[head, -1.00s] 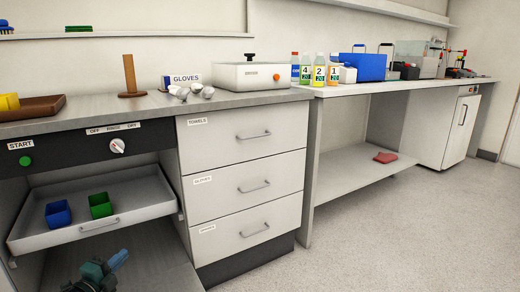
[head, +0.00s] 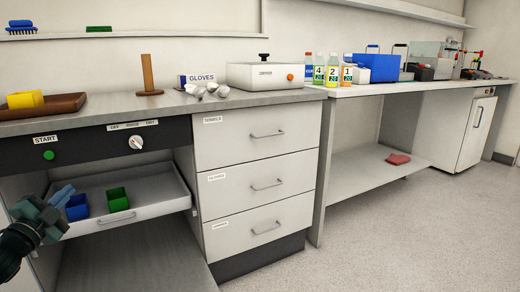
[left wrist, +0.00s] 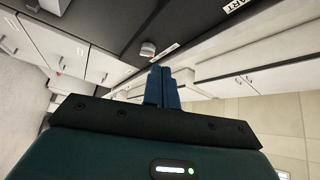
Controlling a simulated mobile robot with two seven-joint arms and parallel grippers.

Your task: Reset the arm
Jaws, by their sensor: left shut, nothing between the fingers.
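My left gripper (head: 63,194) is at the lower left of the head view, in front of the pulled-out drawer. Its blue fingers are shut with nothing between them. They also show together in the left wrist view (left wrist: 161,86), with the black panel and its knob beyond them. In the head view the fingertips overlap the blue bin (head: 77,207) in the picture; I cannot tell if they touch, but they seem nearer to me. My right gripper is not in view.
The open drawer (head: 150,192) holds the blue bin and a green bin (head: 117,199). Above it is the panel with a green START button (head: 48,155) and a knob (head: 136,142). Bottles (head: 332,70) stand on the right bench. The floor (head: 400,230) at right is clear.

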